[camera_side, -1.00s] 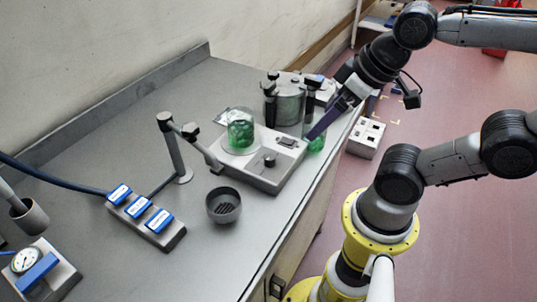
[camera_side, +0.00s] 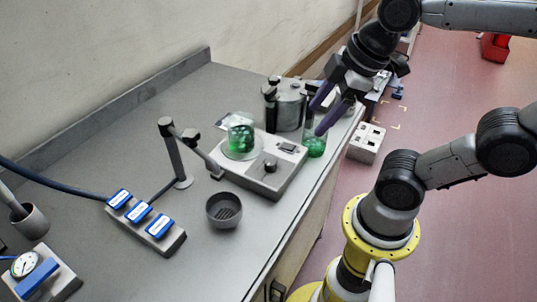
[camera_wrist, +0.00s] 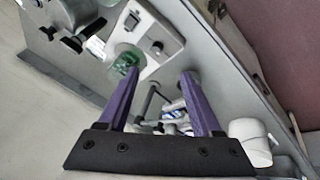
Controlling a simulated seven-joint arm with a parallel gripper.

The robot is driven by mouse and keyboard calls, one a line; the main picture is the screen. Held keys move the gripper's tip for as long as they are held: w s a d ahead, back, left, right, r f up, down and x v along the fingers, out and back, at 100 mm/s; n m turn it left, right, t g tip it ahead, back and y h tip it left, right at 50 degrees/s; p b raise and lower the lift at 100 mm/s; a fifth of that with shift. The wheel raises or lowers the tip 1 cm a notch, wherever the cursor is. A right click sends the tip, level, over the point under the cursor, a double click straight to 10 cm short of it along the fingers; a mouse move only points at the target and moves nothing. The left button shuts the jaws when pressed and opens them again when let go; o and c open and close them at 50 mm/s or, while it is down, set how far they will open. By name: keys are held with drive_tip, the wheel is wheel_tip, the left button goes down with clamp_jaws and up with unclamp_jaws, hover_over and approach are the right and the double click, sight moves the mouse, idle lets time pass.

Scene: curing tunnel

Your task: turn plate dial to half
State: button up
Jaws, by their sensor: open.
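The plate (camera_side: 258,182) is a pale grey box on the bench in the side view. Its dark dial (camera_side: 270,165) stands on the front panel beside a small display; I cannot read its setting. A beaker of green liquid (camera_side: 241,138) stands on its round top. My gripper (camera_side: 316,120) is open and empty, its two purple fingers above and right of the plate, apart from the dial. In the wrist view the fingers (camera_wrist: 160,73) are spread, with the plate (camera_wrist: 165,28) beyond them and the dial (camera_wrist: 157,47) between and above the tips.
A second green-filled glass (camera_side: 314,147) stands right of the plate, just below my fingers. A metal pot (camera_side: 290,110) is behind. A stand with a jointed arm (camera_side: 175,150) rises left of the plate, and a dark bowl (camera_side: 224,211) sits in front.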

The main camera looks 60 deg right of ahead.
sight(271, 162)
drive_tip(key=w+f+n+g, duration=0.3)
drive_tip(key=w+n+g, duration=0.1)
drive_tip(key=w+n, duration=0.5)
drive_tip(key=shift+m, duration=0.3)
drive_tip(key=f, duration=0.4)
drive_tip(key=w+f, duration=0.1)
drive_tip(key=f, duration=0.8)
drive_tip(key=shift+w+a+f, duration=0.1)
drive_tip(key=shift+w+f, duration=0.15)
drive_tip(key=shift+f, duration=0.15)
clamp_jaws()
